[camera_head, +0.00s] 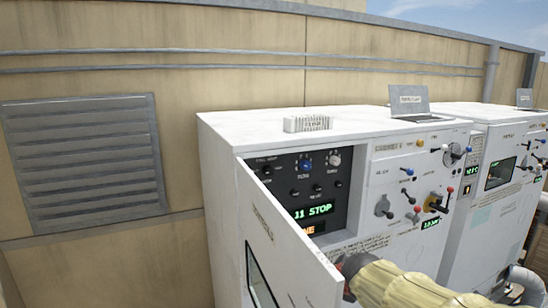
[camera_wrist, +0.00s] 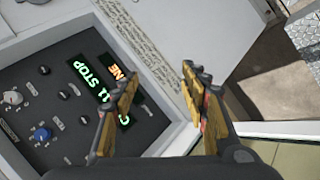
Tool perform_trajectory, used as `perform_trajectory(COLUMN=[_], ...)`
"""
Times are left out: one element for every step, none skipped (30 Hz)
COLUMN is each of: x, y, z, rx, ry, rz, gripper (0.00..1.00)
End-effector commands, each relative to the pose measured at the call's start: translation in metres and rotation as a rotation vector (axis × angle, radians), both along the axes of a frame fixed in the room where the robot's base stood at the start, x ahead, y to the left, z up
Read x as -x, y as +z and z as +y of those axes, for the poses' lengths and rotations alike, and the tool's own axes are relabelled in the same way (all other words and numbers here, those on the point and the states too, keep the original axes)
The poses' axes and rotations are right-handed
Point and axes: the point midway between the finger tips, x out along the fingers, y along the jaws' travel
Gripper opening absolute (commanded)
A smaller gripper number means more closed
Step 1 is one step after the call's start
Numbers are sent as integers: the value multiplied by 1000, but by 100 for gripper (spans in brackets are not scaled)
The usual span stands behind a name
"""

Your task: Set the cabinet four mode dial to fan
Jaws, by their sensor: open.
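The white cabinet marked 4 (camera_head: 405,160) stands right of centre in the head view, with its hinged door (camera_head: 275,240) swung open. Behind the door is a dark control panel (camera_head: 275,165). It carries a blue knob (camera_head: 306,164), a pale knob (camera_head: 334,160) and several small black knobs. In the wrist view, the blue knob (camera_wrist: 42,133) and pale knob (camera_wrist: 13,97) lie at lower left. The knob labels are too small to read. The green display (camera_wrist: 88,80) reads "11 STOP". My gripper (camera_wrist: 160,80) is open and empty, its fingers apart over the panel's display side, not on a knob.
Levers and knobs (camera_head: 410,200) project from the front right of the door. Another white cabinet (camera_head: 500,150) stands to the right. A louvred wall grille (camera_head: 85,160) is at left.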

Motion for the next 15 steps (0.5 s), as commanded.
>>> perform_trajectory(x=[-30,-46,-66,-80,-93,-109,-120,-130,-142,-150,-157,-165,-170,-174,-178], y=[21,30,42,51,58,71,79,89,100,109,118,129,139,147,157], z=[8,14,21,27,33,41,48,54,63,69,76,84,90,96,103], rx=[93,154,237,299,363,450,518,584,676,746,816,910,982,1049,1136], ry=[108,175,261,323,383,458,513,564,629,673,717,768,802,831,865], rz=[-51,-87,-137,-176,-214,-267,-306,-348,-402,-444,-485,-537,-578,-616,-662], gripper=[45,45,45,45,45,45,45,45,45,45,45,45,45,45,45])
